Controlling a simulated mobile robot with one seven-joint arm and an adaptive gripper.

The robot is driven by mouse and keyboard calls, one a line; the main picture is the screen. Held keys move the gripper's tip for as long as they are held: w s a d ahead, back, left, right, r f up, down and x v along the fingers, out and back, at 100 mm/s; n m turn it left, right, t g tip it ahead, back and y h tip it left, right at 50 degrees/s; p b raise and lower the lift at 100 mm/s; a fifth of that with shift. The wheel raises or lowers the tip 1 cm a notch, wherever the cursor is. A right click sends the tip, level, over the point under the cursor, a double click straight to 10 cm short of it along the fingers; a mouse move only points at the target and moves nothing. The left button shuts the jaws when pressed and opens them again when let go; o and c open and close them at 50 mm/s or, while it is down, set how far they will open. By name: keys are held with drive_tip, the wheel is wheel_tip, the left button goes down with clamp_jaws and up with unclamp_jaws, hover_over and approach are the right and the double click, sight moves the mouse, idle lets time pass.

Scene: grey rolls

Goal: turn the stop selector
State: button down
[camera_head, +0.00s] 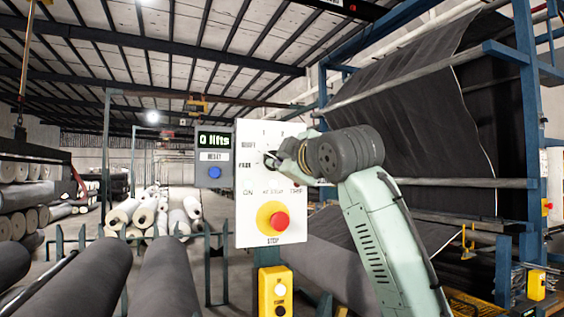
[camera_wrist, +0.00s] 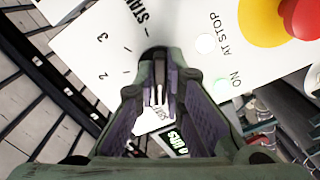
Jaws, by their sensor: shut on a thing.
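The white control panel (camera_head: 250,225) faces me in the middle of the head view, and its face (camera_wrist: 185,30) fills the top of the wrist view. The stop selector (camera_head: 267,158) is a small dark knob on its upper half, mostly hidden by my gripper (camera_head: 274,160). In the wrist view the fingers of my gripper (camera_wrist: 158,80) close together on the dark selector (camera_wrist: 155,53). Which mark the selector points to is hidden.
A yellow-and-red stop button (camera_head: 273,219) sits below the selector. A yellow button box (camera_head: 275,292) hangs below. Grey rolls (camera_head: 165,280) lie at lower left.

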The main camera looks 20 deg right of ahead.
drive_tip(key=shift+m, duration=0.4)
drive_tip(key=shift+a+f+m+p, duration=0.15)
drive_tip(key=shift+m+p, duration=0.2)
drive_tip(key=shift+m, duration=3.15)
drive_tip(key=c, duration=1.7)
unclamp_jaws()
